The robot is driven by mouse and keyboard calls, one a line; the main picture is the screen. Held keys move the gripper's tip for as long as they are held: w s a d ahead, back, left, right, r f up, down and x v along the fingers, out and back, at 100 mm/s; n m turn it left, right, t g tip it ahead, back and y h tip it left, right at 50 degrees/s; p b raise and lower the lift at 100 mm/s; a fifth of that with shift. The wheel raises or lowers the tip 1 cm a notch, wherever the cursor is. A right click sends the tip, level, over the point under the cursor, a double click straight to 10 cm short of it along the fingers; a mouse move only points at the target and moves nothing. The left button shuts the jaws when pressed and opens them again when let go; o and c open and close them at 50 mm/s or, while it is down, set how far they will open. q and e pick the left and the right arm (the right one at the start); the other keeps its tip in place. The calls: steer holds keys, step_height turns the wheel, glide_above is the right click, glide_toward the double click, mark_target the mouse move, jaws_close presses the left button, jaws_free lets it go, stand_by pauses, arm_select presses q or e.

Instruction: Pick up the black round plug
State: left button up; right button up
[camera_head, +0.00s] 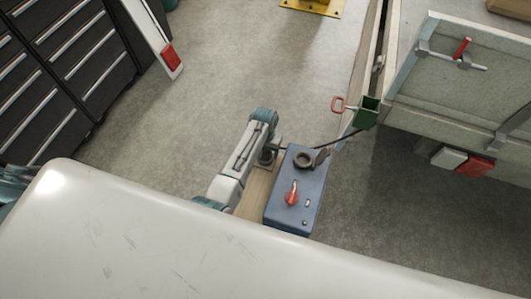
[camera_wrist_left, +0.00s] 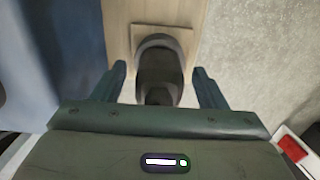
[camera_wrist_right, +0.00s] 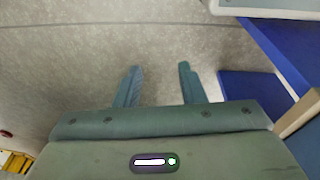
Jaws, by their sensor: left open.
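The black round plug (camera_wrist_left: 158,62) stands on a wooden board (camera_wrist_left: 117,20) in the left wrist view. My left gripper (camera_wrist_left: 160,72) is open, with one finger on each side of the plug and a gap on both sides. In the head view my left gripper (camera_head: 267,152) is over the board, just left of a blue-grey box, and mostly covers the plug. My right gripper (camera_wrist_right: 160,78) is open and empty above bare floor in the right wrist view; it does not show in the head view.
The blue-grey box (camera_head: 280,213) has a red rotary switch (camera_head: 291,193) and a dark round socket (camera_head: 304,159) with its lid raised. A dark cable runs toward a green bracket (camera_head: 367,113) by the trailer (camera_head: 455,75). Dark drawer cabinets (camera_head: 80,60) stand at left. Blue panels (camera_wrist_right: 250,95) lie right of my right gripper.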

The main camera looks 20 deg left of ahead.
arm_select(q)
steer(key=c, duration=0.8)
